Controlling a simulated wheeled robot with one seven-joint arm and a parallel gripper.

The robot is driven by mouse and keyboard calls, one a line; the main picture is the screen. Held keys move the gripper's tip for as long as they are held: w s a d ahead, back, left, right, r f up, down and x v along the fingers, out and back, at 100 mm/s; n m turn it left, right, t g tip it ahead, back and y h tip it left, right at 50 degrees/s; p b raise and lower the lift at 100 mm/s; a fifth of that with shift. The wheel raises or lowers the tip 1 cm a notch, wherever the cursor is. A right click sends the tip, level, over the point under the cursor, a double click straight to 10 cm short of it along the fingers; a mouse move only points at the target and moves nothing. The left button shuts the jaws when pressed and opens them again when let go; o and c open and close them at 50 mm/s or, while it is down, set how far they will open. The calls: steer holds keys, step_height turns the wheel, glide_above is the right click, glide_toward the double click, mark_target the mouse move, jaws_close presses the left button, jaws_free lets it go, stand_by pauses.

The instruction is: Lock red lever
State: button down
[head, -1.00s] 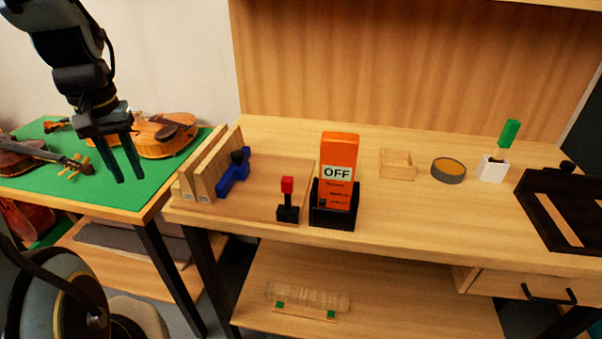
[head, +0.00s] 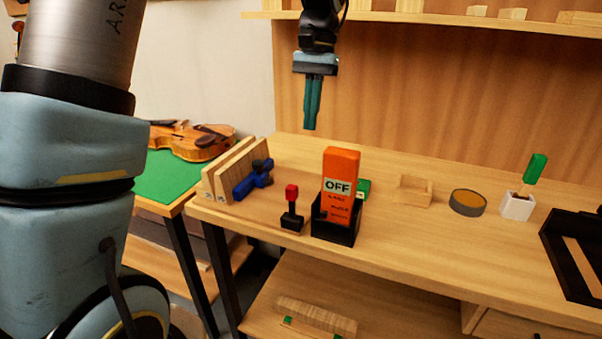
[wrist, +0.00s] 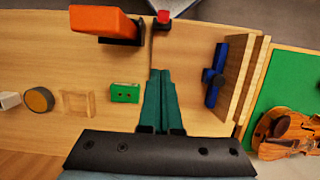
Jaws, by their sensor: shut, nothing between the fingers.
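The red lever (head: 291,192) has a red knob on a dark stem and black base, and stands near the front edge of the bench, left of the orange block marked OFF. Its red knob also shows at the top of the wrist view (wrist: 163,16). The lever looks upright. My gripper (head: 311,127) hangs fingers down above the bench, well above and apart from the lever. Its fingers are together and empty; they also show in the wrist view (wrist: 160,72).
The orange OFF block (head: 340,175) stands in a black holder (head: 335,228). A blue clamp (head: 252,180) sits by wooden boards (head: 228,170) at left. A green block (head: 363,188) lies behind the holder. A wooden tray (head: 412,190), round tin (head: 467,203) and white cup (head: 517,206) stand right.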

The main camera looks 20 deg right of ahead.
steer(key=p, duration=0.2)
glide_toward(292, 202)
steer(key=w+d+f, duration=0.3)
steer(key=w+f, duration=0.1)
steer(key=w, duration=0.1)
steer(key=shift+s+a+f+p, duration=0.25)
steer(key=shift+s+a, duration=0.15)
steer(key=shift+s, duration=0.15)
steer(key=shift+s+a+f+p, duration=0.2)
steer(key=shift+s+a, duration=0.2)
steer(key=shift+s, duration=0.2)
steer(key=shift+s+a+f+p, duration=0.15)
steer(key=shift+s+a+p, duration=0.15)
steer(key=shift+s, duration=0.25)
